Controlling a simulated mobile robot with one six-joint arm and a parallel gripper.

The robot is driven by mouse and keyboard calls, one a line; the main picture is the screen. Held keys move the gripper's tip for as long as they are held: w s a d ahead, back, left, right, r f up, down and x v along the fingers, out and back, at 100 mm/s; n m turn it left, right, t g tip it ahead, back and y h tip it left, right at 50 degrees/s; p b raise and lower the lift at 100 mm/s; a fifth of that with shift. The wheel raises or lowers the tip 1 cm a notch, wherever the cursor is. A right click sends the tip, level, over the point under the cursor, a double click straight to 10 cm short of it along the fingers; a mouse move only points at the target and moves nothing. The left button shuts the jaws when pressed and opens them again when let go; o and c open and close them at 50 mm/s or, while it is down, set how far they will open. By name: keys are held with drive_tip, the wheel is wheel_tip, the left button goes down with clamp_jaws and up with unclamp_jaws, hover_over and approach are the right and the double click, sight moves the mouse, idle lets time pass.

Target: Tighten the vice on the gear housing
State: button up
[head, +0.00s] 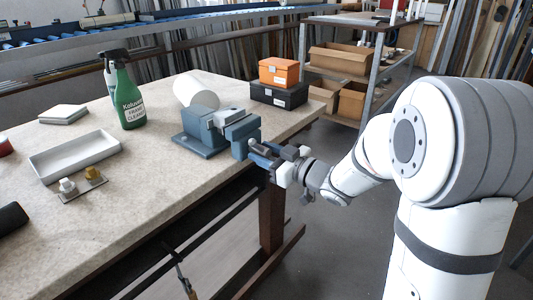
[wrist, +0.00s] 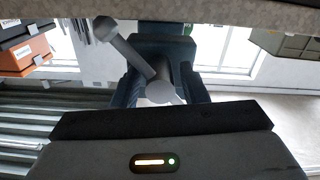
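The blue-grey vice (head: 205,140) stands near the table's right edge. A lighter grey block (head: 230,116), seemingly the gear housing, sits at its jaws; whether it is clamped firmly I cannot tell. My gripper (head: 262,154) is at the vice's front, by its screw end. In the wrist view, the grey handle bar (wrist: 130,52) slants up-left from the round screw end (wrist: 161,92) to a knob. My two dark fingers (wrist: 161,88) are apart, one on each side of the screw end. Contact with the bar is not clear.
A white cylinder (head: 195,90) lies behind the vice, with an orange box (head: 279,71) on a black box (head: 279,95) to its right. Open floor lies beyond the table edge.

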clamp_jaws()
drive_tip(key=shift+s+a, duration=0.1)
idle(0.3)
